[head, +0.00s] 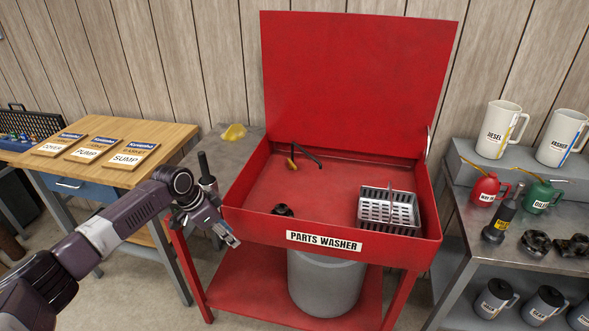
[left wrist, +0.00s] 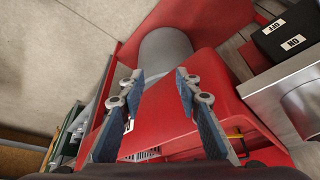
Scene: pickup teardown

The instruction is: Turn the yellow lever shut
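A red parts washer (head: 330,190) stands in the middle with its lid raised. Inside its basin, a dark bent spout (head: 307,153) has a small yellow piece (head: 292,163) at its left end. This looks like the yellow lever, but it is too small to tell its setting. My left gripper (head: 231,238) is outside the basin, by its front left corner, apart from the yellow piece. In the left wrist view the two fingers (left wrist: 158,92) are spread with nothing between them, above the washer's red side. My right gripper is not in view.
A metal basket (head: 388,211) and a small dark part (head: 282,210) lie in the basin. A grey bin (head: 325,283) stands below. A wooden bench (head: 150,150) is left; a metal table (head: 535,265) with cans is right. A yellow object (head: 233,132) lies behind my left arm.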

